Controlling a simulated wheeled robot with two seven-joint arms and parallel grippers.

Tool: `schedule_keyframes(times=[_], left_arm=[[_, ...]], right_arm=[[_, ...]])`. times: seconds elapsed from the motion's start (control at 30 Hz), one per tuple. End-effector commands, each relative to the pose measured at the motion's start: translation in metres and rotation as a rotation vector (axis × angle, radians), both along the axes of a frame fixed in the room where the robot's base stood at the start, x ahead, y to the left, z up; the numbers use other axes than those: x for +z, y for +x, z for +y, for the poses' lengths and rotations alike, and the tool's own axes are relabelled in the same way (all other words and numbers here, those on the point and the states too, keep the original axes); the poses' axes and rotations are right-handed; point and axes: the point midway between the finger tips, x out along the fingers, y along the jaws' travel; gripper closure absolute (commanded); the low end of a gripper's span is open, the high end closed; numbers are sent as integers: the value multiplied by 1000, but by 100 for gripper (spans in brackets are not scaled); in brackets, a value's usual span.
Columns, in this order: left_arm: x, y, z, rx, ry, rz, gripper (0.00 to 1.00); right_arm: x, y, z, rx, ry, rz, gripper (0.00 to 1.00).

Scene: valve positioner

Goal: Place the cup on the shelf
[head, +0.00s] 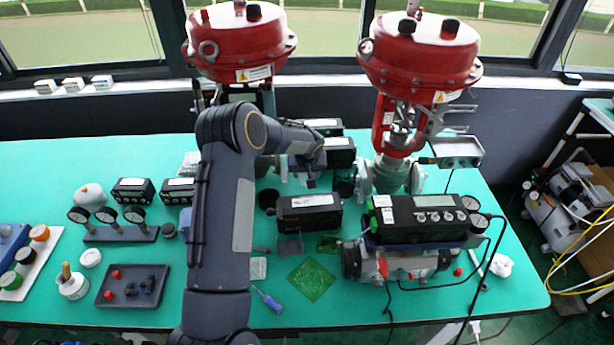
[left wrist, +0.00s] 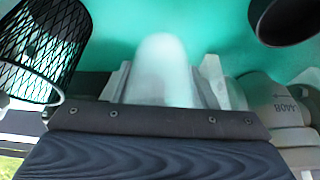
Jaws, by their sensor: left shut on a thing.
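My left gripper (head: 312,175) points down over the back middle of the green table, amid black boxes. In the left wrist view its fingers (left wrist: 165,80) are shut on a pale, rounded, blurred thing (left wrist: 162,65); I cannot tell for sure that this is the cup. A dark round cup (head: 268,200) stands on the table to the left of the gripper; it also shows in the left wrist view (left wrist: 285,18). A black mesh holder (left wrist: 42,50) is on the other side. I cannot clearly make out a shelf. My right gripper is not in view.
Two valves with red tops (head: 240,42) (head: 420,55) stand at the back. A black positioner (head: 425,215) and a black box (head: 309,213) are in front. Gauges (head: 107,215) and a dark tray (head: 133,285) lie at left. A pale-framed rack (head: 598,115) stands at right.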

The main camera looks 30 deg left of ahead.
Motion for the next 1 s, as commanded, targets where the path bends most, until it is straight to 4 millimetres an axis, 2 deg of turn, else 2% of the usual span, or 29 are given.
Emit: schedule_keyframes(times=[0.27, 0.53, 0.7, 0.73, 0.87, 1.0], left_arm=[[-38, 1, -1, 2, -1, 2, 69], [-38, 2, -2, 3, -1, -1, 69], [-43, 2, -1, 2, -1, 0, 69], [-41, 2, -2, 2, -1, 0, 44], [-41, 2, -2, 2, -1, 0, 26], [-41, 2, -2, 2, -1, 0, 26]], right_arm=[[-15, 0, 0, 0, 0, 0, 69], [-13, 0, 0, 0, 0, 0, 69], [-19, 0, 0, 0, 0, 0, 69], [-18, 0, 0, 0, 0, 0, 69], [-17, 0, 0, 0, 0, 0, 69], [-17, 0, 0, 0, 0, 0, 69]])
